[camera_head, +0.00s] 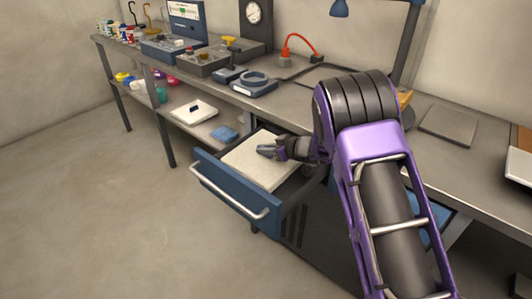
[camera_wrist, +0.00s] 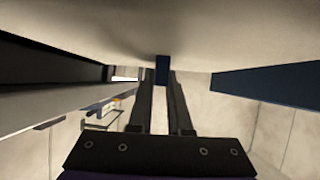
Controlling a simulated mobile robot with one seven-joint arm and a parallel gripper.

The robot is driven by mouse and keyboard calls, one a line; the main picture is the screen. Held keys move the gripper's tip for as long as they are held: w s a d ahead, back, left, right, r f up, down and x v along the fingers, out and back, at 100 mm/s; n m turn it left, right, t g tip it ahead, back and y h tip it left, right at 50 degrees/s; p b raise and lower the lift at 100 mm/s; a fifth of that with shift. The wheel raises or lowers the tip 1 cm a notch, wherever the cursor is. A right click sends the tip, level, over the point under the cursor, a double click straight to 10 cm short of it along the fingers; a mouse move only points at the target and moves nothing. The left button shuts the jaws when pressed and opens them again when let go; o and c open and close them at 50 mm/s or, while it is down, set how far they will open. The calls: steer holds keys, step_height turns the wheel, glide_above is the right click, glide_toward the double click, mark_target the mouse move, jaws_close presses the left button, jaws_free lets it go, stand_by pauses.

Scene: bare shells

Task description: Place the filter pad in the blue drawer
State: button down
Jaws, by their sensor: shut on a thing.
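The blue drawer (camera_head: 222,184) is pulled out below the bench, its blue front and pale bar handle towards the floor side. A flat, pale, square slab, apparently the filter pad (camera_head: 252,170), lies in or just over the drawer opening. I cannot tell whether it touches the drawer bottom. My gripper (camera_head: 267,151) is over the slab's top. In the wrist view my gripper (camera_wrist: 161,88) is shut on a small dark blue tab (camera_wrist: 162,66) against the pale surface (camera_wrist: 200,35). The drawer's blue front (camera_wrist: 270,83) shows at the right there.
A similar pale slab (camera_head: 193,113) with a dark tab and a blue item (camera_head: 224,133) lie on the lower shelf. The bench top (camera_head: 455,168) carries a round-topped device (camera_head: 254,82), a red cable (camera_head: 300,42) and a grey plate (camera_head: 448,125). The floor left is clear.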

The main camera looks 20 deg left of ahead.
mark_target(272, 159)
steer(key=shift+w+d, duration=0.1)
steer(key=shift+w, duration=0.05)
step_height(272, 159, down, 3)
steer(key=shift+r, duration=0.1)
steer(key=shift+f+b, duration=0.35)
steer(key=shift+b, duration=0.2)
steer(key=shift+f+b, duration=0.25)
steer(key=shift+b, duration=0.1)
steer(key=c, duration=0.8)
jaws_free()
steer(key=shift+c, duration=0.2)
